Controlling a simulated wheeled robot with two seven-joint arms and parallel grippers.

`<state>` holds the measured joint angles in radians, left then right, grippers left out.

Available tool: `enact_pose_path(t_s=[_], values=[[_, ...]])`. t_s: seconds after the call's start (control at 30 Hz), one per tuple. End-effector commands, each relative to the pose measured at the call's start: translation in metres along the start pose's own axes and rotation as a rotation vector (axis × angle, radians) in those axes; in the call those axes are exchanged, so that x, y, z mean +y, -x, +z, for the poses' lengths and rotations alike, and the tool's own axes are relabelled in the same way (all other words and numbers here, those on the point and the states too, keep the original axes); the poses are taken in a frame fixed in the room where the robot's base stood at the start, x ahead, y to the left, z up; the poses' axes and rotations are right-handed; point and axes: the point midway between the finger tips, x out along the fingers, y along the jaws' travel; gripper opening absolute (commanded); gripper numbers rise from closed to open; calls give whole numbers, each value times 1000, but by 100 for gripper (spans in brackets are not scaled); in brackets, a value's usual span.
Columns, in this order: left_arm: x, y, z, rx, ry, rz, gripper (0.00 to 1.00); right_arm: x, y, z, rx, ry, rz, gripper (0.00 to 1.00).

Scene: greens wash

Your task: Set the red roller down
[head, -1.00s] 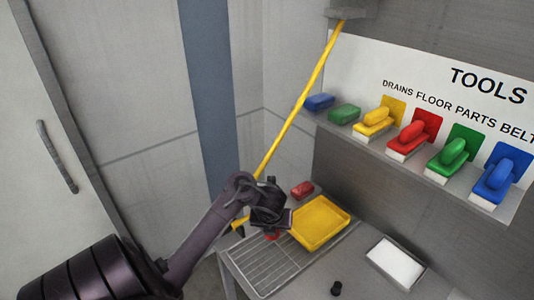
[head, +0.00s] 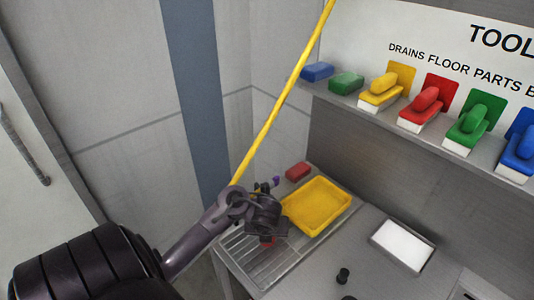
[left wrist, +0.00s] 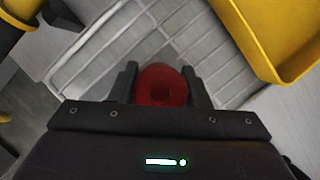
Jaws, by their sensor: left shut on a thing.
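The red roller (left wrist: 162,86) shows end-on in the left wrist view, between the two fingers of my left gripper (left wrist: 160,88). The gripper is shut on it. In the head view my left gripper (head: 267,232) is over the wire rack (head: 262,255), and only a small red part of the roller (head: 268,241) shows below it. The rack lies beneath the roller in the left wrist view too; I cannot tell whether the roller touches it. My right gripper is not in view.
A yellow tray (head: 318,206) stands right beside the rack, with a red block (head: 298,171) behind it. A yellow pole (head: 285,90) leans behind my left arm. Coloured brushes line the shelf (head: 395,117).

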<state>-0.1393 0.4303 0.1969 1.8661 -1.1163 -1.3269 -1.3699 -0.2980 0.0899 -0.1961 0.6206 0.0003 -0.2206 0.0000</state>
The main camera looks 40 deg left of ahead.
Motion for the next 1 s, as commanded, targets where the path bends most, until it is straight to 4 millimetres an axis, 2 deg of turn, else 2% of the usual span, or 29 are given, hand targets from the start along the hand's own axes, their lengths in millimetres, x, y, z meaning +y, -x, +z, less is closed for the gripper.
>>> enact_pose_path(t_s=[0.17, 0.33, 0.37, 0.53, 0.83, 1.0], values=[[0, 1, 0, 1, 0, 0, 19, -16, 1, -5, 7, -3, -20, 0], [0, -3, -1, 0, -2, 1, 19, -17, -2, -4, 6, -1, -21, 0], [0, -3, -1, 0, -1, 1, 44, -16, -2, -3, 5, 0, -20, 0], [0, -2, -1, 1, -1, 0, 65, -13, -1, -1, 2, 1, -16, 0], [0, 0, 0, 1, 0, -1, 65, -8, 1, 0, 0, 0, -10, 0], [-1, 22, 2, 1, 0, -4, 65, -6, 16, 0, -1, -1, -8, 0]])
